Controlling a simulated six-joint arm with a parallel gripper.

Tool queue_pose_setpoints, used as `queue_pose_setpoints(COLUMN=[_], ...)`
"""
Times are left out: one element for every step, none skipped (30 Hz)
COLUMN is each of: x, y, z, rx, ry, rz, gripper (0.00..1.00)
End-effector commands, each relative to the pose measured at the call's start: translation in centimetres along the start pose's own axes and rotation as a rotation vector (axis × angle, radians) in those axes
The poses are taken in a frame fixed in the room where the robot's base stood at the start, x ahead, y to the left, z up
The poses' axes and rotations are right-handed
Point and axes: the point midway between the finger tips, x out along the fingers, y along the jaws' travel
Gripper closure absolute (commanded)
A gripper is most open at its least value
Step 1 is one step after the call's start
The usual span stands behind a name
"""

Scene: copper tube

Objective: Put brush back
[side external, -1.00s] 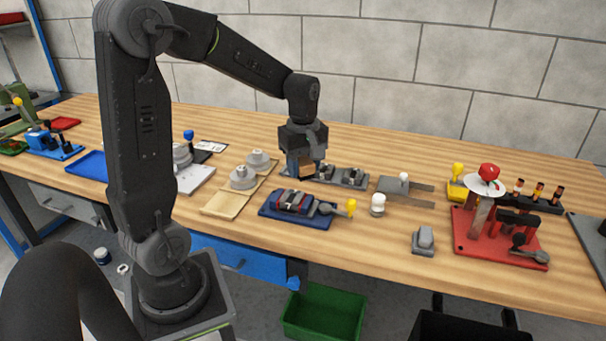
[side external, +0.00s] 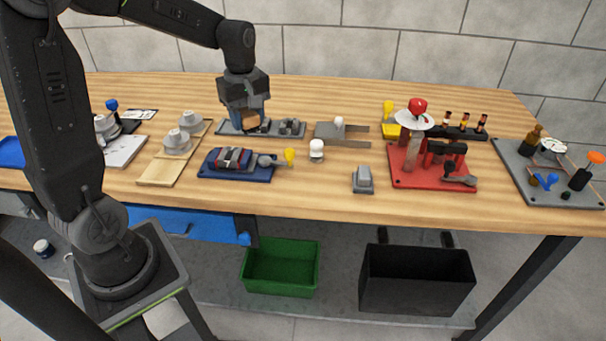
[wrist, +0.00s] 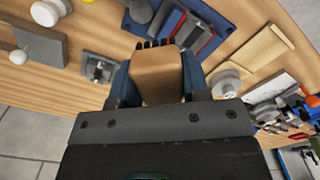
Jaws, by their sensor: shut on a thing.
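My gripper (wrist: 158,68) is shut on the brush (wrist: 160,82), a tan wooden block with dark bristles at its far edge in the wrist view. The brush lies between the two blue fingers. In the side view my gripper (side external: 246,118) is over the left end of a long grey tray (side external: 291,135) with small grey blocks on it. A little of the brush's tan wood (side external: 254,115) shows under the gripper there. Whether the brush touches the tray is hidden.
A wooden board (side external: 160,172) with grey round parts is at the left. A grey slotted plate (side external: 326,131) and red fixture (side external: 400,178) are to the right. Bare tabletop lies at the front.

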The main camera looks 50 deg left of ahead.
Motion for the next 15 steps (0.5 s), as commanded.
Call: queue_pose_setpoints(x=[0.4,0.6,0.9,1.2,1.5,1.8,2.1,2.3,2.7,2.9,3.1,3.3,3.5,3.6,3.8], y=[1.5,2.3,3.6,4.5,5.3,6.4,7.1,7.7,8.5,9.0,9.4,9.9,10.2,10.4,10.7], z=[1.2,2.0,3.1,4.1,5.1,6.4,7.3,8.2,9.4,10.2,11.0,11.9,12.4,12.9,13.4], rx=[0.070,0.117,0.183,0.233,0.283,0.346,0.391,0.433,0.485,0.520,0.551,0.588,0.611,0.630,0.651], ry=[-0.002,-0.002,-0.002,-0.002,-0.003,-0.003,-0.002,-0.003,-0.003,-0.002,-0.002,-0.002,-0.002,-0.002,-0.002], rz=[-0.002,-0.003,-0.003,-0.003,-0.004,-0.004,-0.003,-0.003,-0.003,-0.002,-0.003,-0.002,-0.002,-0.002,-0.001], gripper=[0.80,0.80,0.80,0.80,0.80,0.80,0.80,0.80,0.80,0.80,0.80,0.80,0.80,0.80,0.80])
